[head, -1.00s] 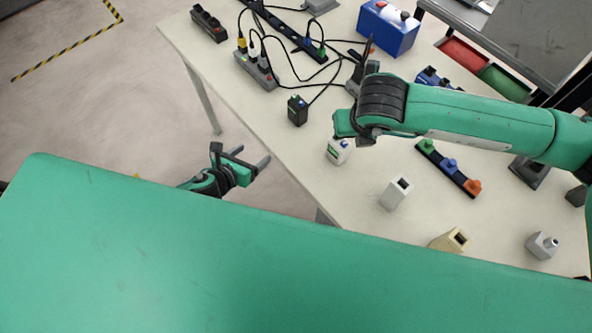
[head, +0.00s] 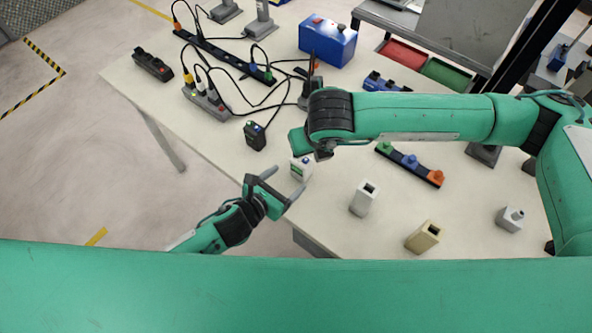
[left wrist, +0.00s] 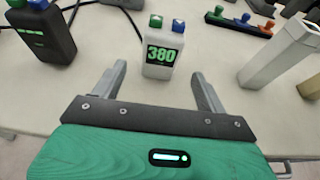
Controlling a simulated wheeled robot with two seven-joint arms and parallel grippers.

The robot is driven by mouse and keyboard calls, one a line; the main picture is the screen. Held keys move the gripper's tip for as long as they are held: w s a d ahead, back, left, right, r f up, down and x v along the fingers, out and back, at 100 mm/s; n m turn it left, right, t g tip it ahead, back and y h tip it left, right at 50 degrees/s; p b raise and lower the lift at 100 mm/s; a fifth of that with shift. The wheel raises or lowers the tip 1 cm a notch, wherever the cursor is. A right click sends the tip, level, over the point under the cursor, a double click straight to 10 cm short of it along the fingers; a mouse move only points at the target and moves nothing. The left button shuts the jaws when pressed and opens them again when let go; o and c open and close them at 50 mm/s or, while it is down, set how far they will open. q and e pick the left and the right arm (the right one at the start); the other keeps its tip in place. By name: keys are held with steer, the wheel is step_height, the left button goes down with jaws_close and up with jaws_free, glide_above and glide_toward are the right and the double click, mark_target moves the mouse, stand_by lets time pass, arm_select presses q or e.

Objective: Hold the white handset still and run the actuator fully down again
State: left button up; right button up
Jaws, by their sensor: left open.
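The white handset (head: 300,169) stands upright near the table's front edge. In the left wrist view the handset (left wrist: 162,52) shows a green "380" display and a blue and a green button on top. My left gripper (head: 284,184) is open and empty in front of it. In the left wrist view its fingers (left wrist: 155,88) point towards the handset, one on each side and short of it. My right arm (head: 410,117) reaches across above the table; its gripper cannot be made out. A dark upright device (head: 308,88) with a thin rod, possibly the actuator, is partly hidden behind that arm.
A black handset (head: 255,136) with a cable stands left of the white one. Cabled power strips (head: 207,103) and a blue box (head: 328,40) are farther back.

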mark_target(297, 172)
arm_select(q)
steer(key=x, duration=0.6)
steer(key=c, duration=1)
steer(key=shift+c, duration=0.7)
arm_select(e)
jaws_close()
stand_by(0.3)
